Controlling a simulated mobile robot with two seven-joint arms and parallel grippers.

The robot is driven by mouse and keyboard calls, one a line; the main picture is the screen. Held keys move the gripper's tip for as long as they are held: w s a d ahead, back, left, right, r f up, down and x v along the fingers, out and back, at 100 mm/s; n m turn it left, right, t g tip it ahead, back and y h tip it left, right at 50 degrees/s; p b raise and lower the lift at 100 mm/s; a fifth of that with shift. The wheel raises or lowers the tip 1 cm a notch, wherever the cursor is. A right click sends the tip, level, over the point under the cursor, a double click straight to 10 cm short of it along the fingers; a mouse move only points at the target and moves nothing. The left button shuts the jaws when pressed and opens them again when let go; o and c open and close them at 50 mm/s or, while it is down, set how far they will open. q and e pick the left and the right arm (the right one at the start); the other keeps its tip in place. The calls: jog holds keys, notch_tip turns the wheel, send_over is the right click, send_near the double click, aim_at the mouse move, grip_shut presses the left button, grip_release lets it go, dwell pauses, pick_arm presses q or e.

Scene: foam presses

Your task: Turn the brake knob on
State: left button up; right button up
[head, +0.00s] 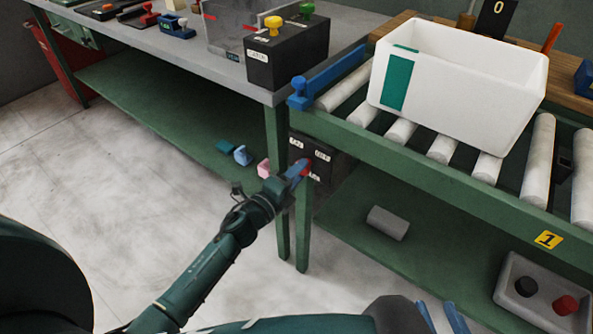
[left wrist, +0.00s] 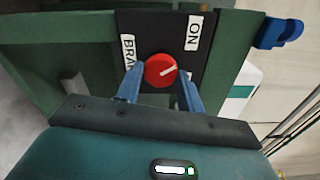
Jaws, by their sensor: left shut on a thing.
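The brake knob (left wrist: 160,71) is a round red knob on a black panel (left wrist: 140,22), with a white pointer line that points right and slightly up in the left wrist view. White labels reading "BRAKE" (partly hidden) and "ON" (left wrist: 194,33) sit left and upper right of it. My left gripper (left wrist: 161,88) has a blue finger on each side of the knob and is shut on it. In the head view my left gripper (head: 299,169) reaches the black box (head: 328,168) under the conveyor's corner, mostly covering the knob. My right gripper (head: 441,316) is at the bottom edge, fingers apart, apparently empty.
A white bin (head: 455,95) stands on the roller conveyor (head: 537,165) above the panel. A green table leg (head: 281,210) is close to my left gripper. A grey box (head: 540,296) with black and red buttons is at lower right. The floor at left is clear.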

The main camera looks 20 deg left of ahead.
pick_arm(q)
jog(key=shift+n+p, duration=0.35)
jog(key=shift+n, duration=0.75)
pick_arm(e)
jog(key=shift+w+a+r, duration=0.15)
jog(key=shift+w+a, duration=0.25)
pick_arm(q)
jog(key=o, duration=1)
pick_arm(e)
jog(key=shift+d, duration=0.1)
pick_arm(q)
jog(key=shift+s, duration=0.1)
